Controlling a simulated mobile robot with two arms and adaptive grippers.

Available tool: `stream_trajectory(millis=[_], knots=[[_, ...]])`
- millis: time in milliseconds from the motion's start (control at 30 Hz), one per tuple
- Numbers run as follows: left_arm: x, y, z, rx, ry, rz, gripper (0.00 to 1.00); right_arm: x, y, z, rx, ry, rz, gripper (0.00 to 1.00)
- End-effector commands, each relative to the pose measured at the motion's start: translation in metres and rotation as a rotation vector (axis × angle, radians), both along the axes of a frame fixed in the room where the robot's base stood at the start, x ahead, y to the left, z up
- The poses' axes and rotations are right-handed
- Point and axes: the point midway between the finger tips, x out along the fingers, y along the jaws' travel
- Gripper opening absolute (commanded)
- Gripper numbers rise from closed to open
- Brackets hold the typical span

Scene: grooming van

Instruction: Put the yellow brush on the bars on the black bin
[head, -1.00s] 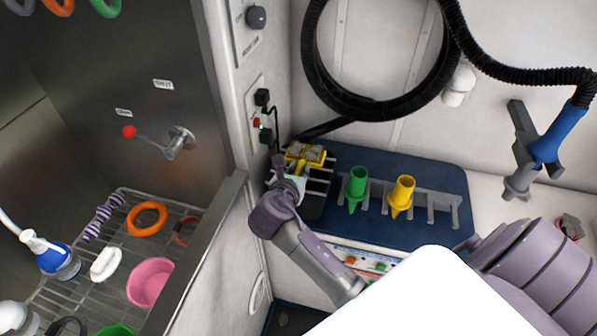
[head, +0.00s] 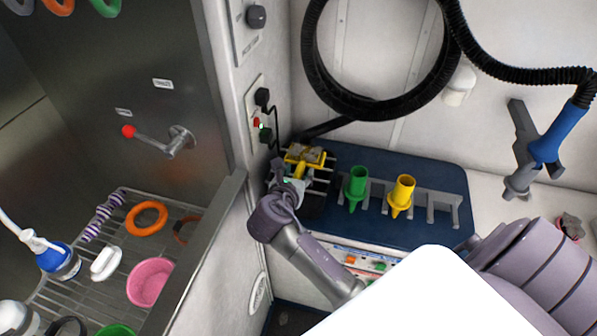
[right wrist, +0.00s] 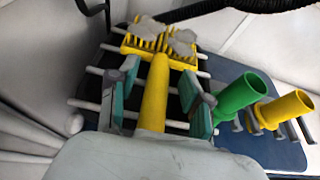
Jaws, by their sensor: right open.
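The yellow brush (head: 305,156) lies across the metal bars (head: 320,182) of the black bin (head: 312,205), at the left end of the blue mat. Grey fluff sits on its head. In the right wrist view the brush's handle (right wrist: 153,95) points back between the fingers of my right gripper (right wrist: 155,100). The fingers stand apart, one on each side of the handle, with gaps showing. The bars (right wrist: 88,104) show under the brush there. In the head view my right gripper (head: 285,185) is at the bin's near left. My left gripper is not in view.
A green cone (head: 356,188) and a yellow cone (head: 402,195) stand in a grey rack (head: 440,206) right of the bin. The blue mat (head: 440,180) is otherwise mostly clear. A white wall with plugs (head: 263,120) is close on the left.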

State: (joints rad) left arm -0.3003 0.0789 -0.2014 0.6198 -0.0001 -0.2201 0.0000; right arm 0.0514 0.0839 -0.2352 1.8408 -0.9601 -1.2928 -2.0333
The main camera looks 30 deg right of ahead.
Motion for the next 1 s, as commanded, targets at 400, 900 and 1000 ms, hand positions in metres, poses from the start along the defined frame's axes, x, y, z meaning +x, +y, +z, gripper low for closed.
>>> stream_trajectory(millis=[400,900,1000], knots=[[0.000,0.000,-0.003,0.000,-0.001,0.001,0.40,-0.051,0.060,0.031,0.004,-0.002,0.002,0.49],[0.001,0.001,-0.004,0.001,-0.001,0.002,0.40,-0.067,0.079,0.041,0.001,-0.001,0.001,0.49],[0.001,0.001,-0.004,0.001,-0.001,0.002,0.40,-0.063,0.083,0.024,0.028,0.000,0.014,0.49]])
